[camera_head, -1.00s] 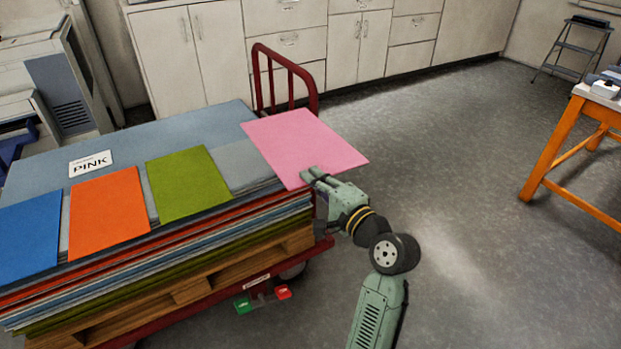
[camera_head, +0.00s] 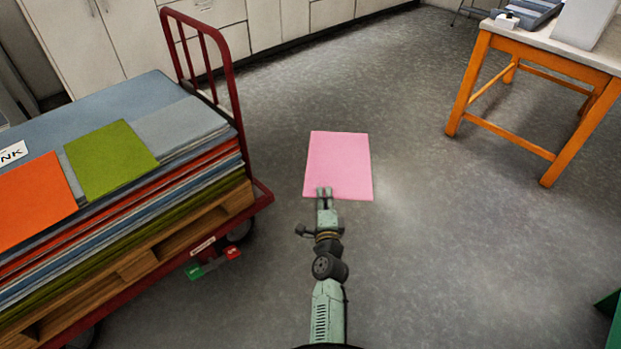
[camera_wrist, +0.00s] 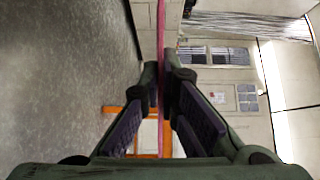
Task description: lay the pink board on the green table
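The pink board (camera_head: 340,165) is a flat sheet held out in front of me, over open floor and clear of the stack. My gripper (camera_head: 324,192) is shut on its near edge. In the wrist view the board (camera_wrist: 161,45) shows edge-on as a thin pink line between the two fingers (camera_wrist: 160,85). A green piece (camera_head: 608,312) shows at the lower right border of the head view; it may be part of the green table, but most of it is cut off.
A red cart (camera_head: 232,85) at left carries a stack of boards, with an orange board (camera_head: 32,198) and an olive green board (camera_head: 110,160) on top. An orange-legged table (camera_head: 550,65) with items on it stands at upper right. The grey floor (camera_head: 450,240) between is clear.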

